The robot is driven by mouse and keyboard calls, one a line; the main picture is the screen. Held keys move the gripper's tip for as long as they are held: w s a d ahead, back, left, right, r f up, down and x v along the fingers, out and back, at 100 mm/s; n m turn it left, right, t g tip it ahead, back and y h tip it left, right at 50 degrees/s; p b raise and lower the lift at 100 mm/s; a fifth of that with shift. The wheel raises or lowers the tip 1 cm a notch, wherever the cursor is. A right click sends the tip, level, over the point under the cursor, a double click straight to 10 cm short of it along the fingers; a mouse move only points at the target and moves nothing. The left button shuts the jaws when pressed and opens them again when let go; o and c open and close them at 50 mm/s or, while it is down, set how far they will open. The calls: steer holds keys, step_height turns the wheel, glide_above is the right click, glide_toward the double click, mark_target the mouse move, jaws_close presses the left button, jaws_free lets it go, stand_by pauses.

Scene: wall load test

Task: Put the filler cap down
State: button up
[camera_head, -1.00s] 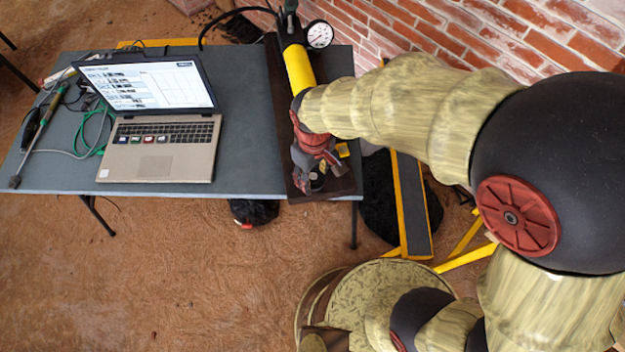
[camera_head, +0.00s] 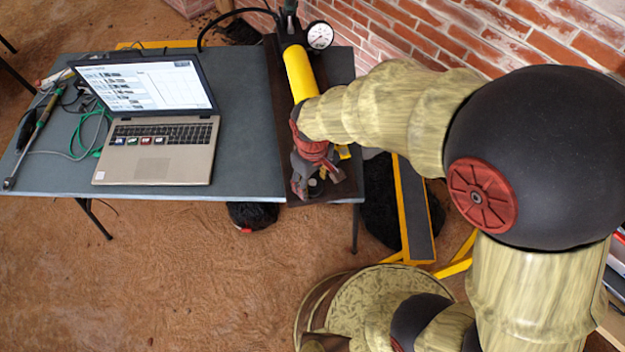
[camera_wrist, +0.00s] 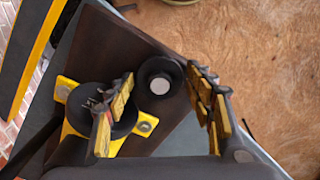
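In the wrist view a black round piece with a pale grey centre (camera_wrist: 160,86), which looks like the filler cap, is on the dark board near its corner. My gripper (camera_wrist: 162,76) is open, with one yellow-padded finger on either side of the round piece and visible gaps to both. In the head view my gripper (camera_head: 317,183) is low over the board's front end, with the dark round piece (camera_head: 316,187) between its fingers. I cannot tell exactly how high the fingertips are above the board.
The dark board (camera_head: 283,150) carries a yellow pump cylinder (camera_head: 299,72) and a gauge (camera_head: 319,36). A yellow bracket with a black disc (camera_wrist: 84,108) is beside the left finger. A laptop (camera_head: 153,140) and cables lie left on the grey table (camera_head: 238,120). A brick wall is behind.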

mark_target(313, 182)
steer(key=shift+o, duration=0.8)
step_height(313, 182, up, 12)
steer(key=r+p, duration=0.1)
steer(key=p, duration=0.4)
steer(key=d+r+m+t, duration=0.2)
steer(key=d+r+m, duration=0.2)
steer(key=d+r, duration=0.65)
steer(key=s+d+r+m+t, duration=0.1)
steer(key=s+d+r+m, duration=0.2)
steer(key=d, duration=0.3)
steer(key=s+d+r+m+t, duration=0.2)
steer(key=s+d+r+m, duration=0.1)
steer(key=d, duration=0.3)
steer(key=shift+s+r+t, duration=0.3)
steer(key=shift+s+r, duration=0.15)
steer(key=shift+s, duration=0.35)
